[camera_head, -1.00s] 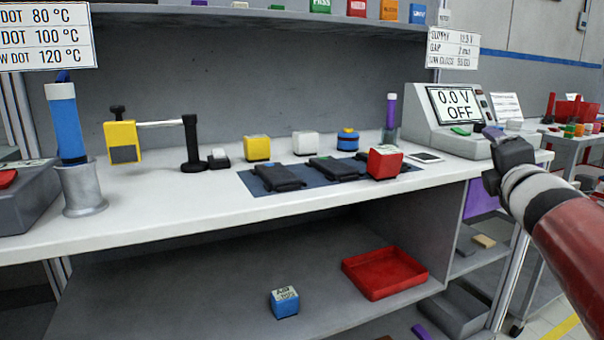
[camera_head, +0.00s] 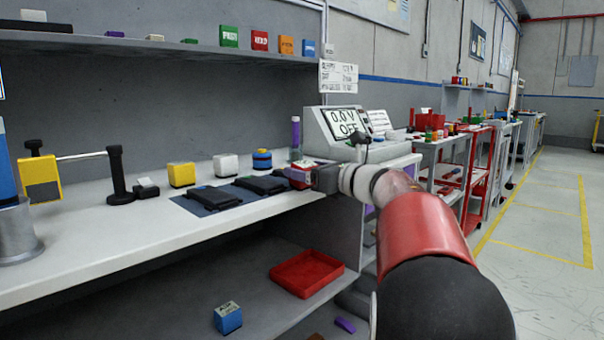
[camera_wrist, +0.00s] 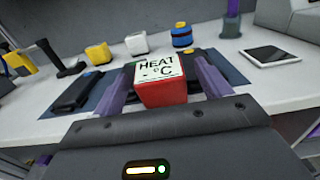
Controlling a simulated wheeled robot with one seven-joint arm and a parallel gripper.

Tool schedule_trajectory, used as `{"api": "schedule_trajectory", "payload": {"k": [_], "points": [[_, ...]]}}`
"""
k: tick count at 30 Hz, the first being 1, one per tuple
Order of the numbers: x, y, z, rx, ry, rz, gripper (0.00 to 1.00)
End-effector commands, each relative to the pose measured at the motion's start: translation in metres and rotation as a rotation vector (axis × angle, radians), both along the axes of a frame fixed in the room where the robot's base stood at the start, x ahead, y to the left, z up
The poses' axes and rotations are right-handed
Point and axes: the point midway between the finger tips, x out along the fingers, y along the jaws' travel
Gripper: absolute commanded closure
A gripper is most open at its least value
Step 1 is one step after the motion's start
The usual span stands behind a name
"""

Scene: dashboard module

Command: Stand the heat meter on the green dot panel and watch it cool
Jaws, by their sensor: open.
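The heat meter is a red cube with a white top reading "HEAT °C" (camera_wrist: 160,88); in the head view it (camera_head: 297,174) is mostly hidden by my gripper (camera_head: 308,177). In the wrist view, my gripper (camera_wrist: 164,75) is open, its two purple fingers on either side of the meter; I cannot tell whether they touch it. The meter is at the right end of a blue mat. Dark panels lie on the mat, one at the left (camera_head: 213,197) and one in the middle (camera_head: 260,185).
A purple tube (camera_head: 296,138) and a power unit (camera_head: 345,130) stand further right. A flat tablet (camera_wrist: 270,56) lies right of my gripper.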

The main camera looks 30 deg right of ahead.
Motion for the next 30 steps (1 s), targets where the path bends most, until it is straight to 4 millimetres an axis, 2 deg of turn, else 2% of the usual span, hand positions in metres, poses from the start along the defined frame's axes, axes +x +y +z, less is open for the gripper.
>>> {"api": "schedule_trajectory", "payload": {"k": [4, 12, 24, 25, 26, 30], "points": [[0.015, 0.006, 0.001, 0.001, 0.0, 0.001, 0.24], [0.018, 0.006, 0.0, 0.001, -0.001, -0.001, 0.24], [0.017, 0.006, 0.0, 0.001, -0.001, -0.001, 0.76], [0.017, 0.006, 0.001, 0.002, -0.002, -0.001, 0.76], [0.017, 0.006, 0.001, 0.002, -0.002, -0.001, 0.8], [0.017, 0.006, 0.001, 0.002, -0.002, -0.001, 0.8]]}}
